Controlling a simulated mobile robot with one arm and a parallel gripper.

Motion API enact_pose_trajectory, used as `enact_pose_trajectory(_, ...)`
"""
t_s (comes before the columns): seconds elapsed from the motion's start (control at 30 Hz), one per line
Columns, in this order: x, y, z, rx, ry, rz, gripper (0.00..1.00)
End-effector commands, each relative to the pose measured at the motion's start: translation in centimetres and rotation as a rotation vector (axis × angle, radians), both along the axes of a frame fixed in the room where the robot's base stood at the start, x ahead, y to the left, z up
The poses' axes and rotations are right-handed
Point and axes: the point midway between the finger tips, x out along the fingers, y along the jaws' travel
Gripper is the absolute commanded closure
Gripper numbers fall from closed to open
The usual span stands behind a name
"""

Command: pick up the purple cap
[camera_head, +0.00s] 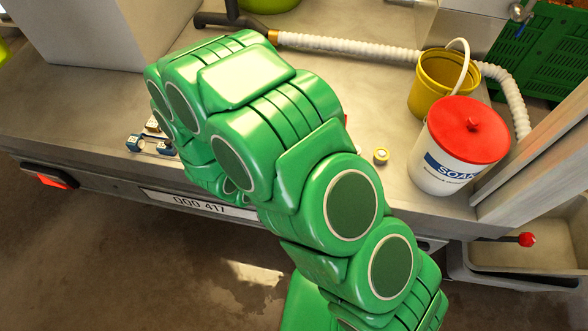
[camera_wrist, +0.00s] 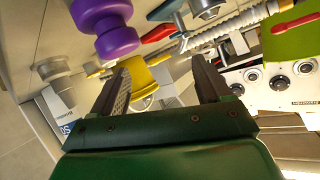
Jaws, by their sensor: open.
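The purple cap (camera_wrist: 105,28) shows in the wrist view at the upper left, as a rounded, stepped purple piece cut off by the top edge. My gripper (camera_wrist: 161,66) is open, with its two dark fingers apart and nothing visibly held between them. The cap appears above and to the left of the left finger in that view, apart from it. In the head view my green arm covers the middle of the trailer bed, and neither the cap nor the fingers can be seen.
A white hose (camera_head: 350,43) runs along the back. Small blue-and-white pieces (camera_head: 135,143) lie left. Red-handled (camera_wrist: 160,32) and blue-handled tools (camera_wrist: 164,10) show beyond my fingers.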

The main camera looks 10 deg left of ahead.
Motion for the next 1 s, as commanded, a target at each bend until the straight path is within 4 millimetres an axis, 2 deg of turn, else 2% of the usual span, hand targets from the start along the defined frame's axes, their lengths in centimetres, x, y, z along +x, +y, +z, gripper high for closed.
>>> enact_pose_trajectory(0.2, -2.2, 0.2, -2.0, -0.096, -0.050, 0.046, 0.23)
enact_pose_trajectory(0.5, -4.9, 0.4, -3.7, -0.214, -0.135, 0.128, 0.23)
enact_pose_trajectory(1.0, -8.4, 0.8, -5.1, -0.360, -0.279, 0.271, 0.23)
